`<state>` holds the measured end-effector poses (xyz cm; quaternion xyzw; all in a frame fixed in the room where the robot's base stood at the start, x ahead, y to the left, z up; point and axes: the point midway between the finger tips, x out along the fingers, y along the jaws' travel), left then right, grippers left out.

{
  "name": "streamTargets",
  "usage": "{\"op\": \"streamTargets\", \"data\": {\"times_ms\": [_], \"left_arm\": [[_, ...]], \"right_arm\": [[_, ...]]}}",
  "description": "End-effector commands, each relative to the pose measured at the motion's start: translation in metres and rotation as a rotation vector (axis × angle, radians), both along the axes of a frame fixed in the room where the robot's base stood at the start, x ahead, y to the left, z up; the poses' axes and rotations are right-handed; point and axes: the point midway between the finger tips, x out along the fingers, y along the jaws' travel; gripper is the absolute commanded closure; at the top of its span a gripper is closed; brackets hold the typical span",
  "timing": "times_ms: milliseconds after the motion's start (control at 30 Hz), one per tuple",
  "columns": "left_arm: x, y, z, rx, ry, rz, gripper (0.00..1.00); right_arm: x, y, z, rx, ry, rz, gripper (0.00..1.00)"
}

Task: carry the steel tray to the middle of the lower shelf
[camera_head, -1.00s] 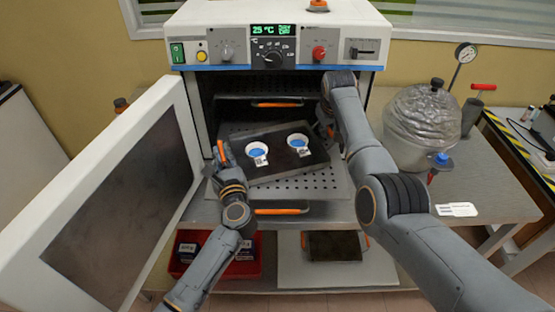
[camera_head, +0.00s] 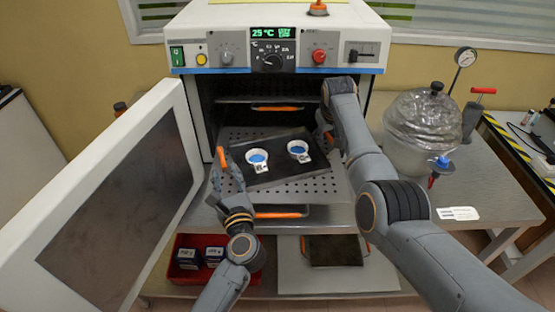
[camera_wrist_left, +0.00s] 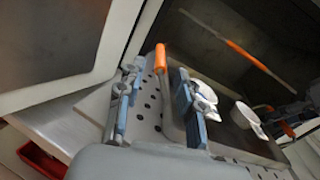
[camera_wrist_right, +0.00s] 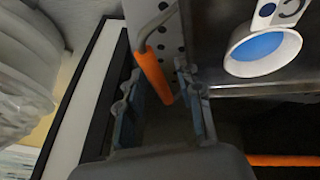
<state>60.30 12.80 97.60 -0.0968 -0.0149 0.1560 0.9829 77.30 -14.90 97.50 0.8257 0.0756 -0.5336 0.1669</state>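The dark steel tray (camera_head: 275,173), carrying two white cups with blue contents, lies slightly skewed on the perforated lower shelf (camera_head: 315,187), which extends from the oven. My left gripper (camera_head: 227,180) is at the tray's left end. In the left wrist view my left gripper (camera_wrist_left: 155,105) is open, with the orange left handle (camera_wrist_left: 160,58) in the gap beyond its fingers. My right gripper (camera_wrist_right: 160,105) is open, with the orange right handle (camera_wrist_right: 152,75) between its fingers, apparently clear of their grip. In the head view my right arm partly hides that end.
The open oven door (camera_head: 115,210) stands on the left. An upper rack (camera_head: 250,99) is inside the oven. A red bin (camera_head: 250,284) and a white board (camera_head: 290,272) with another dark tray (camera_head: 335,250) are below. A covered glass vessel (camera_head: 420,120) stands on the right.

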Motion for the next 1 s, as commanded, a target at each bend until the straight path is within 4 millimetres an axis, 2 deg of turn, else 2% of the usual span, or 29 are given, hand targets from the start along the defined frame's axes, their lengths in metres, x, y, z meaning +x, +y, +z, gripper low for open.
{"op": "streamTargets", "data": {"times_ms": [100, 233, 400, 567, 767, 1000], "left_arm": [[-0.024, -0.008, -0.001, -0.004, 0.001, 0.001, 0.64], [-0.042, -0.014, -0.001, -0.001, 0.002, 0.0, 0.64], [-0.053, -0.018, 0.0, 0.0, -0.001, 0.0, 0.64], [-0.055, -0.018, 0.001, 0.0, -0.001, 0.0, 0.64], [-0.054, -0.018, 0.0, 0.0, -0.001, 0.0, 0.64], [-0.054, -0.018, 0.0, 0.0, -0.001, 0.0, 0.64]], "right_arm": [[0.0, 0.0, 0.0, 0.0, 0.0, 0.0, 0.65], [0.0, 0.0, 0.0, 0.0, 0.0, 0.0, 0.65], [0.0, 0.0, 0.001, 0.0, 0.0, 0.0, 0.65], [-0.003, 0.001, 0.008, 0.0, -0.001, 0.0, 0.65], [-0.014, 0.002, 0.031, 0.002, -0.004, 0.0, 0.65], [-0.033, 0.004, 0.074, 0.001, -0.005, 0.001, 0.65]]}}
